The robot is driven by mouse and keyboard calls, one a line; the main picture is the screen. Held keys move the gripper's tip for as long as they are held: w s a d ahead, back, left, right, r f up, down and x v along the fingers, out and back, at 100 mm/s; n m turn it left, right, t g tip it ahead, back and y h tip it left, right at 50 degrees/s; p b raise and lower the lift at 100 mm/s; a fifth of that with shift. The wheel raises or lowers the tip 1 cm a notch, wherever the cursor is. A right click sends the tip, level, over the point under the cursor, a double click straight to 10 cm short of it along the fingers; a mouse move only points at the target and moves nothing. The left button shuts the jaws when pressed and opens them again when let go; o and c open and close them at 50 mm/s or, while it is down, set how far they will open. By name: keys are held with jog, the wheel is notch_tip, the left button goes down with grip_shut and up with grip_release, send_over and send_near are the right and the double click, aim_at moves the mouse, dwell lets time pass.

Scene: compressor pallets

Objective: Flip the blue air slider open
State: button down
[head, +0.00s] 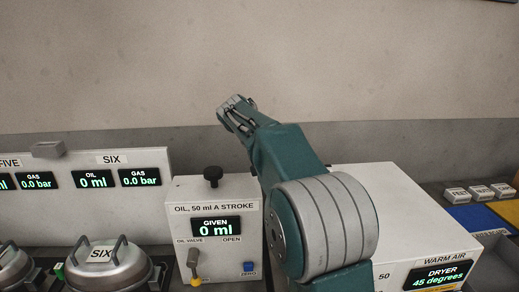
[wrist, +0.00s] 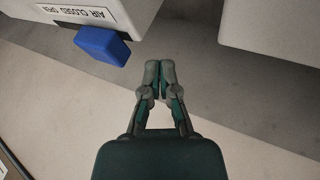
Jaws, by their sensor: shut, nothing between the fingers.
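The blue air slider (wrist: 103,46) shows in the wrist view at the upper left. It is a blue block on the edge of a pale box, beside a label (wrist: 92,14) that reads upside down, apparently "AIR CLOSED OPEN". My gripper (wrist: 160,64) is shut and empty, to the right of the blue slider and apart from it. In the head view my gripper (head: 232,103) is raised in front of the back wall, above the oil box. I cannot make out the air slider in the head view.
The oil box (head: 190,218) has a black knob, a yellow-tipped valve lever (head: 194,265) and a blue button (head: 249,267). The white dryer box (head: 400,215) stands at right. Lidded pots (head: 110,272) stand at left. Another pale box (wrist: 275,40) is at the wrist view's upper right.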

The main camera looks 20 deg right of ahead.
jog(key=d, duration=0.1)
jog(key=s+d, duration=0.1)
jog(key=d, duration=0.1)
jog(key=shift+r, duration=0.1)
jog(key=shift+a, duration=0.15)
jog(key=d, duration=0.2)
jog(key=s+d, duration=0.1)
jog(key=d, duration=0.1)
jog(key=s+d, duration=0.1)
jog(key=d, duration=0.2)
jog(key=shift+a, duration=0.1)
